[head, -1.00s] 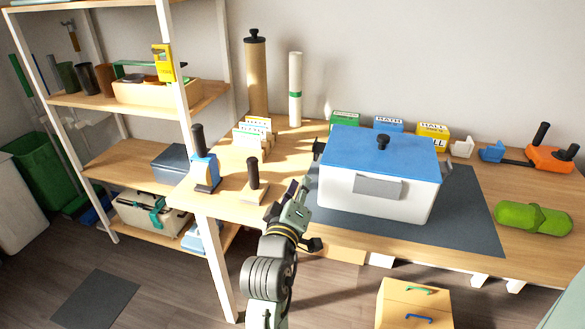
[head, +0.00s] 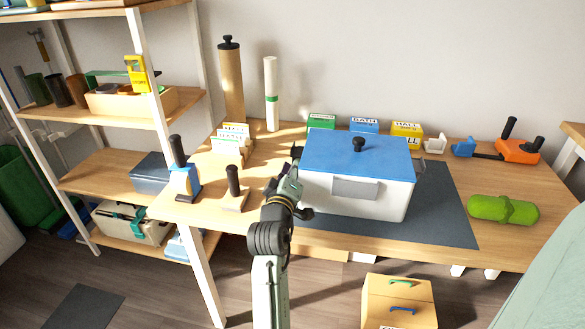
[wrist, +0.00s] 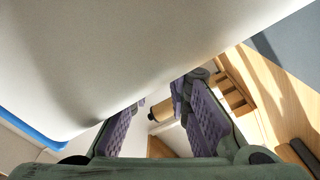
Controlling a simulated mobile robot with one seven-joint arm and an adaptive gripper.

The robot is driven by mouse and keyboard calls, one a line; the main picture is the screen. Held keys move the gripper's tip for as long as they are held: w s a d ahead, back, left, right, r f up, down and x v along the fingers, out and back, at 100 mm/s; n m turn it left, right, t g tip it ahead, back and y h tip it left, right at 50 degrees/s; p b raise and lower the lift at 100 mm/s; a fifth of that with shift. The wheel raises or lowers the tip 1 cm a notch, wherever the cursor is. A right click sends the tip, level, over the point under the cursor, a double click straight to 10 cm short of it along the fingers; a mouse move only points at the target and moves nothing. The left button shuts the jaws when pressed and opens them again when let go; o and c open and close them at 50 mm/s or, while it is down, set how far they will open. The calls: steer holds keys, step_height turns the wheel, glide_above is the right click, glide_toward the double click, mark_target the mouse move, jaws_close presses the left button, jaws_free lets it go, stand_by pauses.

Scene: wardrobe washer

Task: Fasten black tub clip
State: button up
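My gripper (head: 292,178) is at the tub's left wall, just in front of and below the clip. In the wrist view my gripper's (wrist: 155,108) two purple-padded fingers are apart with nothing between them. The tub's white wall (wrist: 110,60) fills the top of that view, very close to the fingers. The clip is not seen there.
A stamp-like block with a dark handle (head: 234,190) and a blue-and-white dispenser (head: 184,180) stand left of my arm. Card boxes (head: 405,135) stand behind the tub. A green roll (head: 503,209) lies to the right. The mat (head: 440,215) is clear right of the tub.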

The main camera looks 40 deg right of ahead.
jaws_close()
stand_by(0.3)
